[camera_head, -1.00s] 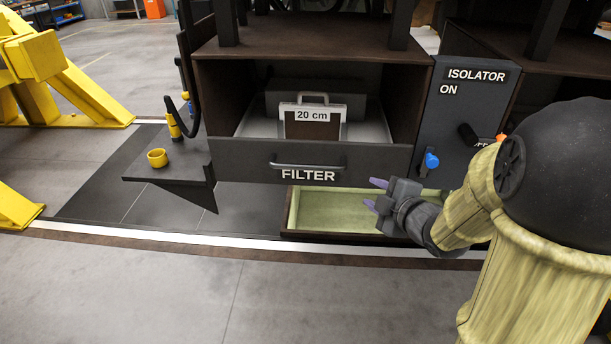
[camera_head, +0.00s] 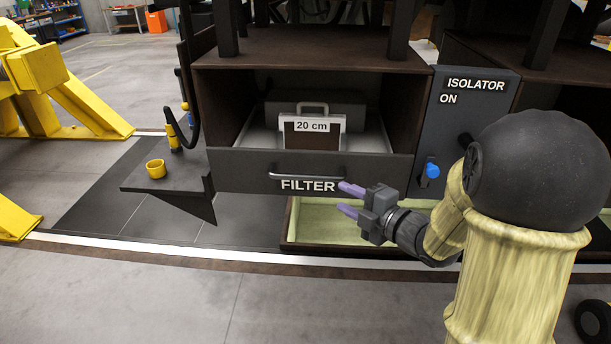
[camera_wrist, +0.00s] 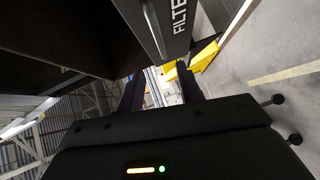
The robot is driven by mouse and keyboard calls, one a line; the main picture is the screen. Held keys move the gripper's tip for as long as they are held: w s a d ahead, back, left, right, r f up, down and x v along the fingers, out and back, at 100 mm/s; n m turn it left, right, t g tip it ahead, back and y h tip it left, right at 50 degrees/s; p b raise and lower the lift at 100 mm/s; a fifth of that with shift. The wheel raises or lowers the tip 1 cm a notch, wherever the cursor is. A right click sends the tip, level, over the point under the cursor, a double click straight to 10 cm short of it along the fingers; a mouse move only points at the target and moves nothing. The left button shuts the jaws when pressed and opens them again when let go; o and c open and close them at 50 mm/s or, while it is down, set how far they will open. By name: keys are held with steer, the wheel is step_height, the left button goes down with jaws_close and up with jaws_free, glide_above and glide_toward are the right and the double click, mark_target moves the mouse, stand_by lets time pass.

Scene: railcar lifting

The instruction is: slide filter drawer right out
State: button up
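The filter drawer (camera_head: 240,171) is a dark box front labelled FILTER with a grey bar handle (camera_head: 306,174) across it. It stands partly out of its dark housing, and a filter marked "20 cm" (camera_head: 312,127) sits upright inside. My gripper (camera_head: 347,199) is just right of and slightly below the handle, apart from it. Its two purple fingers are spread and point left, with nothing between them. In the wrist view, the fingers (camera_wrist: 160,88) stand apart, and the handle (camera_wrist: 154,28) and the FILTER lettering show above them.
A shallow green-lined tray (camera_head: 310,228) lies below the drawer. An isolator panel (camera_head: 462,125) with a blue knob (camera_head: 432,170) stands to the right. The floor in front is clear.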

mark_target(307, 178)
steer(key=p+x, duration=0.3)
steer(key=x, duration=1.1)
steer(key=shift+s+r+p, duration=0.1)
steer(key=shift+p, duration=0.25)
steer(key=shift+w+a, duration=0.15)
steer(key=shift+w, duration=0.15)
jaws_close()
